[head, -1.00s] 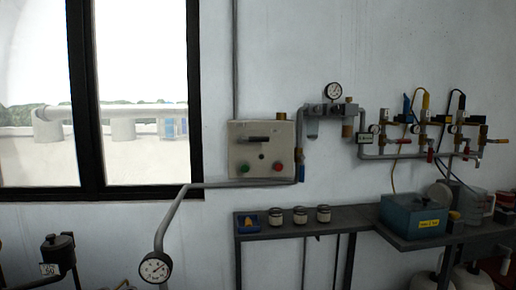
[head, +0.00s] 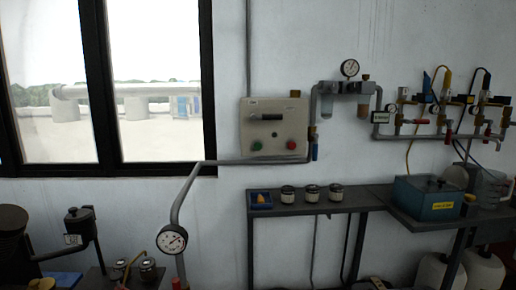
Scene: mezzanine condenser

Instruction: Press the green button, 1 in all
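The green button (head: 257,146) is on the lower left of a pale control box (head: 274,107) fixed to the wall. A red button (head: 291,145) sits to its right on the same box, and a dark handle (head: 265,117) is above them. Nothing covers the green button. Neither of my grippers shows in the head view, so whether they are open or shut is not visible.
A grey pipe (head: 232,162) runs just below the box and bends down to a gauge (head: 172,239). A dark shelf (head: 330,205) with several small jars is below. A blue box (head: 427,199) stands on a bench at right. A window is at left.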

